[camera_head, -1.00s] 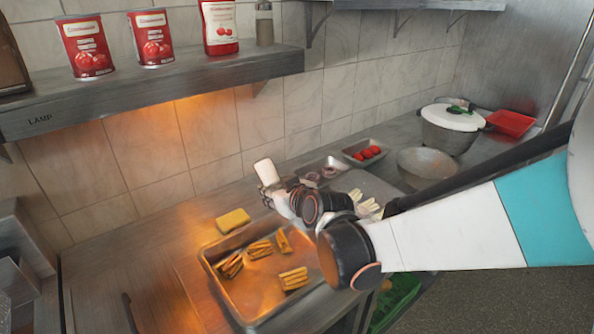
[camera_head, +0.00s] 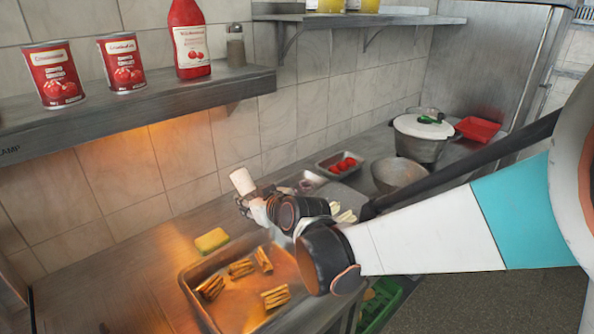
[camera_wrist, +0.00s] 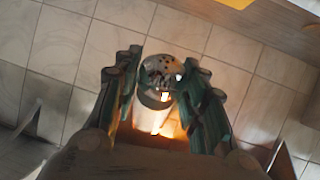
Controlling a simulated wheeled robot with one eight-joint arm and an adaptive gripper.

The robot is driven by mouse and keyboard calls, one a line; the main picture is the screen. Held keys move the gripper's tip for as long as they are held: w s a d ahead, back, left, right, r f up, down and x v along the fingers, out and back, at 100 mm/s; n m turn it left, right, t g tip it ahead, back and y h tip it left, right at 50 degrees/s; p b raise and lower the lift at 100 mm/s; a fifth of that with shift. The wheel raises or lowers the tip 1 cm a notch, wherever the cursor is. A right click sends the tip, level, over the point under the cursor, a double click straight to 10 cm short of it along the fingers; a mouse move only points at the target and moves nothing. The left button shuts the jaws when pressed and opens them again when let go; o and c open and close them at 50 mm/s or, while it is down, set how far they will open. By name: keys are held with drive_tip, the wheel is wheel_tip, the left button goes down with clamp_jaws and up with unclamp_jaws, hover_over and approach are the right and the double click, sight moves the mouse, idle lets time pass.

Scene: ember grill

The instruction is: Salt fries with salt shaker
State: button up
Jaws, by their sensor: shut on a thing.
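My gripper (camera_head: 250,202) is shut on the salt shaker (camera_head: 242,181), whose pale body sticks up and leans left in the head view. In the wrist view, its domed, perforated cap (camera_wrist: 163,72) shows between the two dark green fingers (camera_wrist: 162,95). The fries (camera_head: 274,297) lie in several small bundles in a shallow metal tray (camera_head: 203,313) on the counter. The gripper and shaker are above the counter, beyond the tray's far edge in the head view. My arm covers part of the tray's right side.
A yellow sponge (camera_head: 211,240) lies behind the tray. A small tray of tomatoes (camera_head: 322,164), a metal bowl (camera_head: 400,173) and a lidded pot (camera_head: 421,138) stand farther right. A shelf (camera_head: 150,98) with cans and a red bottle (camera_head: 188,42) overhangs at left.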

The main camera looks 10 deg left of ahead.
wheel_tip(320, 180, down, 3)
drive_tip(key=shift+s+b, duration=0.1)
drive_tip(key=shift+b, duration=0.9)
drive_tip(key=shift+r+p, duration=1.2)
drive_tip(key=shift+r, duration=0.5)
drive_tip(key=shift+f, duration=0.1)
